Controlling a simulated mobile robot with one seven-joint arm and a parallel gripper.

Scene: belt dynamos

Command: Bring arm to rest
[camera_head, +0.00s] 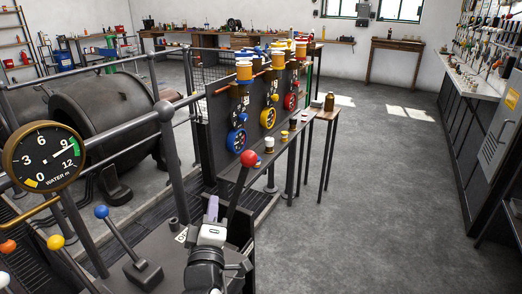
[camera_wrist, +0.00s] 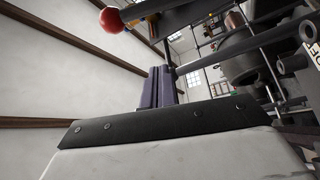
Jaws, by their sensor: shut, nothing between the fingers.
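My arm reaches up from the bottom middle of the head view. My gripper (camera_head: 212,207) has purple-grey fingers that point up and away, and they hold nothing. In the wrist view the fingers (camera_wrist: 158,87) stand side by side, pressed together. A lever with a red ball knob (camera_head: 248,158) rises just to the right of my gripper in the head view. The red knob (camera_wrist: 111,20) shows at the upper left of the wrist view, apart from the fingers. The lever's foot is hidden behind my arm.
A lever with a blue knob (camera_head: 101,211) and one with a yellow knob (camera_head: 55,242) stand at left. A round water gauge (camera_head: 44,156) is beside the railing. A panel with coloured wheels (camera_head: 268,118) stands ahead. The grey floor (camera_head: 380,190) at right is clear.

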